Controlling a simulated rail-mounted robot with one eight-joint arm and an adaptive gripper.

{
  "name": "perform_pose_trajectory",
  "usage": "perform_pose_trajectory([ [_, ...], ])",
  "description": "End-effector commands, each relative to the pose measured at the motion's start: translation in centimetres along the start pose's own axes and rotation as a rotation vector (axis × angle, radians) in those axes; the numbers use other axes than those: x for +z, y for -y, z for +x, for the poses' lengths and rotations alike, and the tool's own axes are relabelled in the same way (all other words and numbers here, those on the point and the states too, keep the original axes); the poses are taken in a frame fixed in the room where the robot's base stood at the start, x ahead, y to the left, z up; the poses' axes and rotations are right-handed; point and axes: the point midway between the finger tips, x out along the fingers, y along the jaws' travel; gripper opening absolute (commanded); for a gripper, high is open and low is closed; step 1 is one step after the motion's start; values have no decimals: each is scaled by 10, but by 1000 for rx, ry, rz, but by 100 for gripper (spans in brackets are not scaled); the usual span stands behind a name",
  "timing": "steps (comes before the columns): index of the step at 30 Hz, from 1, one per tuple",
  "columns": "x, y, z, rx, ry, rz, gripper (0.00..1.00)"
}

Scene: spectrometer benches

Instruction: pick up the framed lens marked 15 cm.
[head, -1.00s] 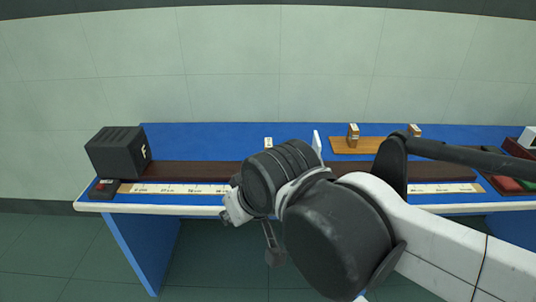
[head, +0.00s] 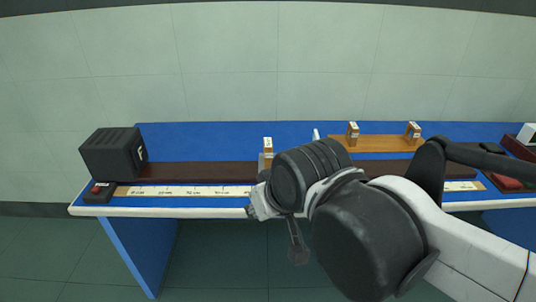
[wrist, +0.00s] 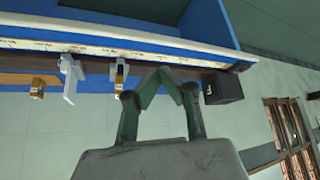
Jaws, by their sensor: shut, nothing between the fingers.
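My gripper (wrist: 160,74) shows in the wrist view, its dark fingers shut with nothing between them. It is pointed at the bench; in the head view my arm hides the fingers. A small wooden-framed piece with a white label (head: 268,147) stands at the rail, just left of my arm; in the wrist view it (wrist: 119,76) is left of the fingertips, apart from them. Two similar labelled wooden frames, one left (head: 352,133) and one right (head: 413,131), stand on a tan board (head: 375,144). The labels are too small to read, so I cannot tell which is 15 cm.
A black lamp box (head: 112,153) stands at the bench's left end, with a small dark red-buttoned box (head: 98,192) before it. A dark rail (head: 200,172) and a scale strip (head: 180,191) run along the blue bench (head: 220,134). A white upright plate (wrist: 70,82) stands near the rail.

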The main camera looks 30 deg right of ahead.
Motion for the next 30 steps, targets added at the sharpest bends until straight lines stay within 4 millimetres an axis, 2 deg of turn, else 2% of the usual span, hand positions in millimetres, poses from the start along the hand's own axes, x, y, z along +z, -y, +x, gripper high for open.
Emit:
perform_pose_trajectory([
  [10,0,0,0,0,0,0,0],
  [27,0,0,0,0,0,0,76],
  [30,0,0,0,0,0,0,78],
])
